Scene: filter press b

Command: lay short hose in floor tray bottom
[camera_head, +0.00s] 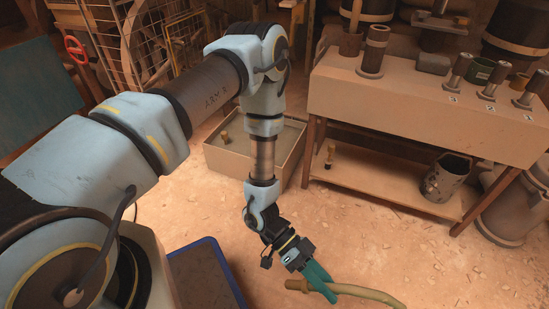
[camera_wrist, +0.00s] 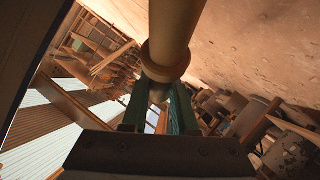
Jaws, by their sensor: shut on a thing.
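My gripper (camera_head: 322,285), with teal fingers, is shut on a tan hose (camera_head: 372,293) near its collared end, at the bottom of the head view. The hose's other end runs out to the right and down, towards the picture's lower edge. In the wrist view the hose (camera_wrist: 175,28) and its collar stand between and beyond the fingers of my gripper (camera_wrist: 160,105). A pale low-walled tray (camera_head: 228,163) sits on the floor behind my arm, up and left of the gripper. A small brass-coloured piece stands inside it. My arm hides part of the tray.
A bench (camera_head: 400,110) with several dark cylinders on top stands at the right. Its low shelf (camera_head: 385,188) holds a metal bucket (camera_head: 446,180) and a small bottle-like piece. A blue-edged dark panel (camera_head: 205,275) is at bottom left. Floor between gripper and bench is clear.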

